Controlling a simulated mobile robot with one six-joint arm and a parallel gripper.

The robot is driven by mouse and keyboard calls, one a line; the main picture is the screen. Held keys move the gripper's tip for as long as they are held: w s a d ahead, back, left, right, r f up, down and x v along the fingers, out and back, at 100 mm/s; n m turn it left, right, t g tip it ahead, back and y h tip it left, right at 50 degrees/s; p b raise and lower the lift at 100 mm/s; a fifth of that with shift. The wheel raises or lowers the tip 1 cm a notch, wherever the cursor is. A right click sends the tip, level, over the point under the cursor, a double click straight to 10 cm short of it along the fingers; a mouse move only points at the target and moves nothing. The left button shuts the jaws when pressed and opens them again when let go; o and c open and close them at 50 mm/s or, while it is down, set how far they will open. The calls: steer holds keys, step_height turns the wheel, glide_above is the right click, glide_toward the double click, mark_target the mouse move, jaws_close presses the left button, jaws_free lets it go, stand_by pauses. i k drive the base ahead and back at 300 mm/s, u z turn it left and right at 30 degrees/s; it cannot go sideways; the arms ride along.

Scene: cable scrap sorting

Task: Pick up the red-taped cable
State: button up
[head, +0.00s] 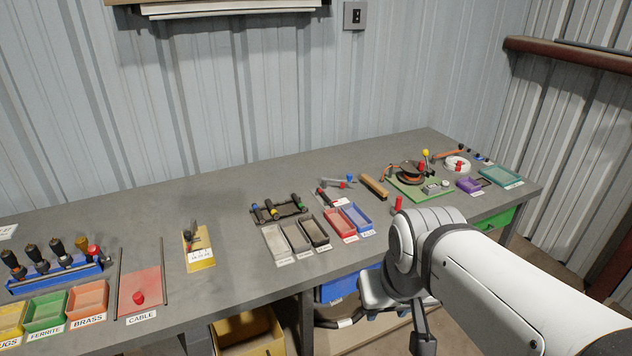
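I cannot tell for sure which thing is the red-taped cable. A pale coil (450,161) with a red piece on it lies near the back right of the bench. A dark and copper coil (405,176) with a red spot sits on a green board left of it. A red upright piece (398,204) stands just behind my arm. My gripper (425,345) hangs at the lower edge of the head view, in front of the bench and apart from these things. Its fingers are partly cut off, so its opening does not show.
The grey bench (225,225) has bare room in the middle. A red CABLE tray (140,282), labelled bins and a blue tool rack (60,278) stand left. Small red and blue trays (357,217) and a dark rod rack (280,216) stand centre. A yellow bin (250,335) is below.

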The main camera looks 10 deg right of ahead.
mark_target(321, 192)
steer(key=z, duration=0.05)
steer(key=i, duration=1)
steer(key=u, duration=0.1)
